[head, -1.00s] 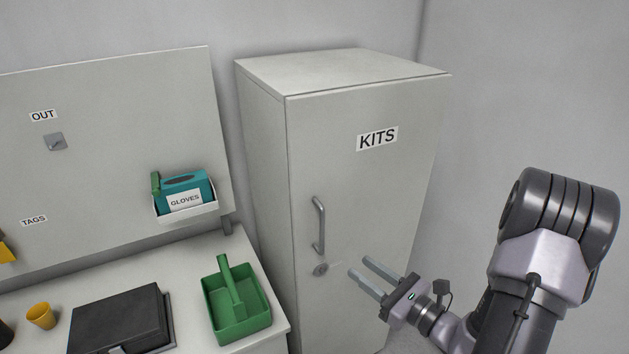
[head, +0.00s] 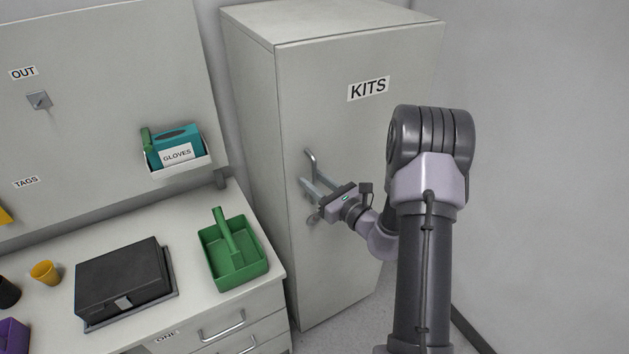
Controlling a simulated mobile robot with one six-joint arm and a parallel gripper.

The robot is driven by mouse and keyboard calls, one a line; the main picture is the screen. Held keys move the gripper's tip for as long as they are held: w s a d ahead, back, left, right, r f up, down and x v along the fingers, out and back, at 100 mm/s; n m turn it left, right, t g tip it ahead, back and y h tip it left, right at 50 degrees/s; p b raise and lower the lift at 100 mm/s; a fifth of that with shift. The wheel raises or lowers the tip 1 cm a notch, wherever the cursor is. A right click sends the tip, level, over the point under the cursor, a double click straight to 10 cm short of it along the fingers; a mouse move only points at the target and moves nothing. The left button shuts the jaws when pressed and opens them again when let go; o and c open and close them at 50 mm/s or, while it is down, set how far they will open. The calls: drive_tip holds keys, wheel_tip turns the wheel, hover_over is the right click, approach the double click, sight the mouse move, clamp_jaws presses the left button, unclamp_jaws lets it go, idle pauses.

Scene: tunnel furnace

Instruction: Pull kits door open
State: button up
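The kits cabinet door (head: 345,130) is a pale grey front labelled KITS, and it looks shut. Its grey bar handle (head: 310,163) is upright near the door's left edge. A round lock (head: 312,219) sits below the handle. My gripper (head: 312,190) is at the lower part of the handle, with its two fingers pointing left towards it. The fingers look apart, one above the other. They overlap the handle's lower end in the picture, so I cannot tell whether they touch it.
A counter (head: 195,210) with drawers stands left of the cabinet. It holds a green caddy (head: 250,270), a black case (head: 120,275) and a yellow cup (head: 45,272). A gloves box (head: 178,150) hangs on the panel above. A wall (head: 540,150) stands on the right.

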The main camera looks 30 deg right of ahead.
clamp_jaws()
idle(1.4)
